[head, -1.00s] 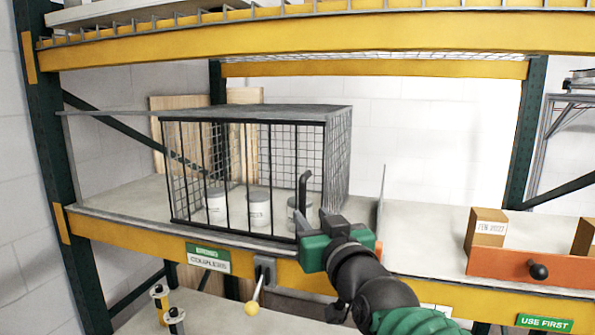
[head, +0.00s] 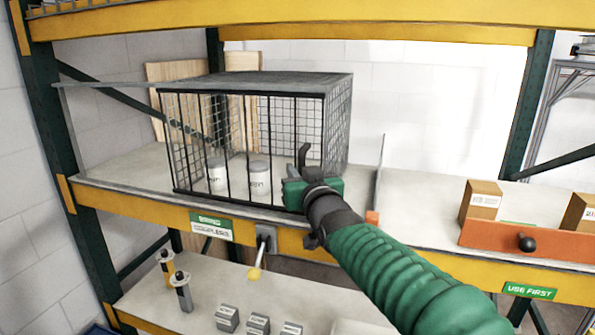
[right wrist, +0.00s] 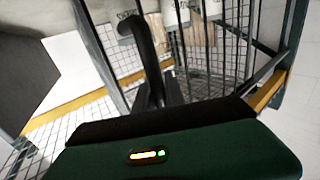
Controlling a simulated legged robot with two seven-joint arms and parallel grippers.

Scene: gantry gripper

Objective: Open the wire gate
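The wire gate (head: 228,150) is the black barred front of a mesh cage on the middle shelf and looks closed. Its black curved handle (head: 303,153) stands at the gate's right side; it also shows in the right wrist view (right wrist: 142,45). My right gripper (head: 303,176) is at the lower part of this handle, its green body just in front of the cage's right corner. In the right wrist view its short dark fingers (right wrist: 157,94) are around or against the handle's base; whether they are clamped is unclear. My left gripper is out of view.
White canisters (head: 259,179) stand inside the cage. A lever with a yellow knob (head: 254,273) hangs from the yellow beam below. A thin upright panel (head: 380,178) stands right of the cage. An orange bin front (head: 500,240) and boxes are further right.

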